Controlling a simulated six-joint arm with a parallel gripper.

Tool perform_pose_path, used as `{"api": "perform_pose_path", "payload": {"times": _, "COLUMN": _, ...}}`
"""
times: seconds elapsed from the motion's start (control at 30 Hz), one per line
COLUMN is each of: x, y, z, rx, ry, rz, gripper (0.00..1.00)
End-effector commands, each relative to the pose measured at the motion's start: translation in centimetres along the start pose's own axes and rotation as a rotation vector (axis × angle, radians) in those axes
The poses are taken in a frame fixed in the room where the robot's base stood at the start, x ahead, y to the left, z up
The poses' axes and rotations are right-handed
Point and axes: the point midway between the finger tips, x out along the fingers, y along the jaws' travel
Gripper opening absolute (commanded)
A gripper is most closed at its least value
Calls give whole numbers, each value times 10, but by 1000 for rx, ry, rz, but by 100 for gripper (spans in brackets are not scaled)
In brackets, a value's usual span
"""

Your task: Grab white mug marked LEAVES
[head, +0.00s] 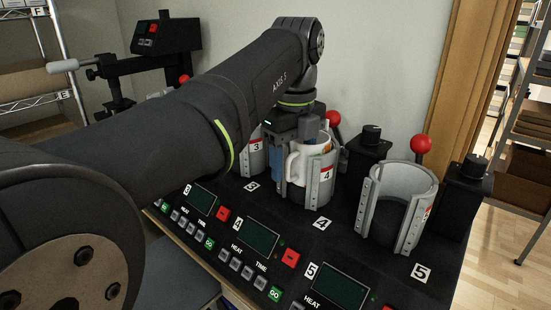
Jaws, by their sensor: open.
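A white mug (301,158) with its handle showing stands in the metal clamp of press 4 (325,178). A patch of orange-brown shows near its rim; no LEAVES marking can be read from here. My gripper (300,140) is directly over this mug, pointing down, with a blue part low on its left side beside the mug. The jaws are open. The arm and gripper cover part of the mug, and I cannot tell whether a finger touches it.
The clamp of press 5 (401,195) stands open and empty at the right, with a red-knobbed lever (421,145). The clamp of press 3 (251,155) is partly hidden behind my arm. A control panel (262,238) runs along the front. A separate black press (150,50) stands at the back left.

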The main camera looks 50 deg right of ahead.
Motion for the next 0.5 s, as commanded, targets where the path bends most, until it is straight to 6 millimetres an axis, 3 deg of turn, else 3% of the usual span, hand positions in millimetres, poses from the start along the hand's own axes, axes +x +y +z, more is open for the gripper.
{"api": "perform_pose_path", "payload": {"times": 0.13, "x": 17, "y": 0, "z": 0, "rx": 0, "ry": 0, "rz": 1, "gripper": 60}}
{"api": "perform_pose_path", "payload": {"times": 0.4, "x": 20, "y": 0, "z": 0, "rx": 0, "ry": -1, "rz": -1, "gripper": 60}}
{"api": "perform_pose_path", "payload": {"times": 0.5, "x": 20, "y": 0, "z": 0, "rx": 0, "ry": -1, "rz": -1, "gripper": 43}}
